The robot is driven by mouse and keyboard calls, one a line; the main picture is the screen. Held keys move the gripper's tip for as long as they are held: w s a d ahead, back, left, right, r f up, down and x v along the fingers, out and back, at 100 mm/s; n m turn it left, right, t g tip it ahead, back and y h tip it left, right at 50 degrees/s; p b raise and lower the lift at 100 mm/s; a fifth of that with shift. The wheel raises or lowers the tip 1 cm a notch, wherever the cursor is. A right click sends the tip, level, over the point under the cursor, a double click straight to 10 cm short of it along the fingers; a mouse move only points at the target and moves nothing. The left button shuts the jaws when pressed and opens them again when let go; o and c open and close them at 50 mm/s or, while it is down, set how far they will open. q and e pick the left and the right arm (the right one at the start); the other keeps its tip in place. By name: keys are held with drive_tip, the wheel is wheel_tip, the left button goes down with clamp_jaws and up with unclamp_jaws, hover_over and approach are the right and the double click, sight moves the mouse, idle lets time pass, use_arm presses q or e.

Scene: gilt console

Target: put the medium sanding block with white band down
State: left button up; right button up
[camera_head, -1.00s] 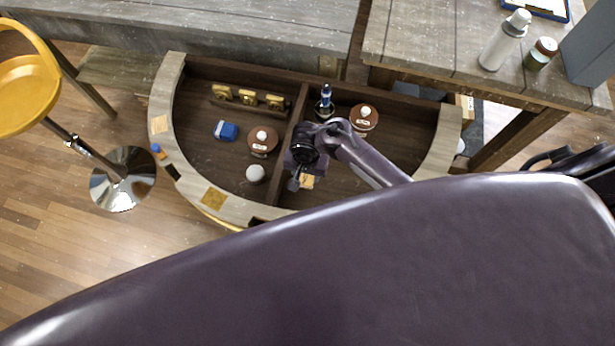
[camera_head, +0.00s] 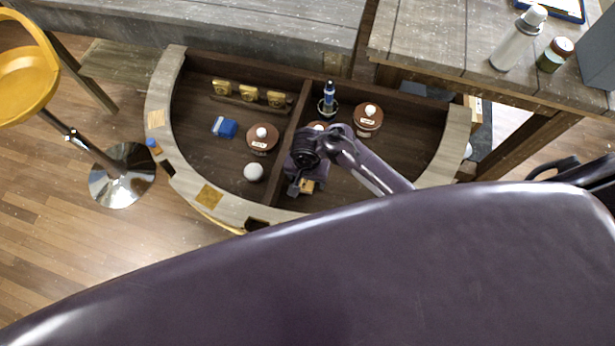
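My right gripper (camera_head: 294,187) points down over the half-round tray, near its central divider and front rim. A small tan block (camera_head: 307,186) shows right beside the fingers, mostly hidden by my gripper and wrist. It may be the sanding block, but no white band can be made out. I cannot tell whether the fingers hold it or whether it touches the floor of the tray. My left gripper is out of view.
The tray (camera_head: 215,198) has a dark divider. The left compartment holds a blue block (camera_head: 224,127), a brown-lidded pot (camera_head: 262,139), a white ball (camera_head: 253,172) and gold items (camera_head: 249,93). Right of the divider are a blue-topped bottle (camera_head: 328,98) and another brown-lidded pot (camera_head: 368,119).

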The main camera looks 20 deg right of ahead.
drive_tip(key=shift+a, duration=0.1)
idle(0.3)
drive_tip(key=shift+r, duration=0.4)
wheel_tip(320, 180, up, 12)
drive_tip(key=p, duration=0.2)
drive_tip(key=shift+f, duration=0.25)
